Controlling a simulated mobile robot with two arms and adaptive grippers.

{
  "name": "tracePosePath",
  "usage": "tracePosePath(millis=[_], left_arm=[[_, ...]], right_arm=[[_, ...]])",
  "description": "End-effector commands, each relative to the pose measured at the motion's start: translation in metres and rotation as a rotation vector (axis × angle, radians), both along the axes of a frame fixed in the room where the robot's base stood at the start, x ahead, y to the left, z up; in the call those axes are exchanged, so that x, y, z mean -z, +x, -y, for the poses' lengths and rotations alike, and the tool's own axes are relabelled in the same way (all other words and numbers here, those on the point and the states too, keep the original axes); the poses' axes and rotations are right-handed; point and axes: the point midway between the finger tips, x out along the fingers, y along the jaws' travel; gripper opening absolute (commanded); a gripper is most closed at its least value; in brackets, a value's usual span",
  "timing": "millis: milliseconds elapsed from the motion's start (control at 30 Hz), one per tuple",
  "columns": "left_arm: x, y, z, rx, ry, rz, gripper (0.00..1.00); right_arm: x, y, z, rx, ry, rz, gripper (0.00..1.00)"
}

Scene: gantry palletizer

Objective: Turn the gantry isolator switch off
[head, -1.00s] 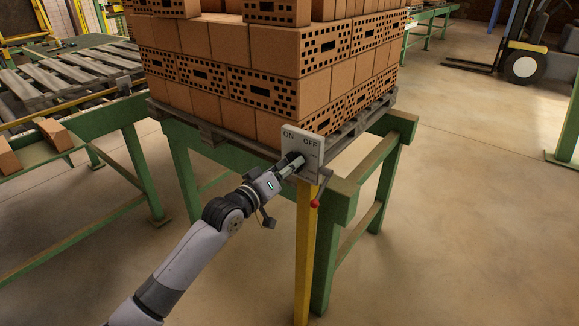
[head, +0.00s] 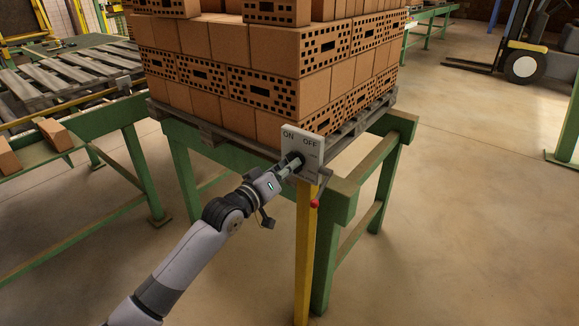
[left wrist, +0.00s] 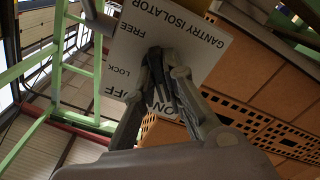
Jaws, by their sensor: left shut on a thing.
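The gantry isolator switch is a pale grey plate (head: 312,149) on a yellow post, marked ON at its upper left and OFF at its upper right. In the left wrist view the plate (left wrist: 194,50) shows tilted, with the words GANTRY ISOLATOR, FREE and LOCK, and OFF and ON partly covered. My left gripper (head: 293,163) is at the plate's face, shut on the dark switch handle (left wrist: 154,85). The fingers hide most of the handle, so I cannot tell its exact angle. My right gripper is not in view.
The yellow post (head: 305,255) stands before a green conveyor frame (head: 343,203) bearing a pallet of stacked bricks (head: 262,85). A red-tipped lever (head: 316,203) hangs at the post.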

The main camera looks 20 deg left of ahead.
Motion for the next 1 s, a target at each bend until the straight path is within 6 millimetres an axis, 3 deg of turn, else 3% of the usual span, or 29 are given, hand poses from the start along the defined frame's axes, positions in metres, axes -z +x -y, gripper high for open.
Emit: tracePosePath(millis=[267,1000], left_arm=[[-0.001,0.0,-0.001,0.0,0.153,0.053,0.0],[-0.001,0.001,-0.001,0.001,0.807,0.291,0.0]], right_arm=[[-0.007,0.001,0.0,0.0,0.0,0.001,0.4],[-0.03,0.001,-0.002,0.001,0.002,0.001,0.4]])
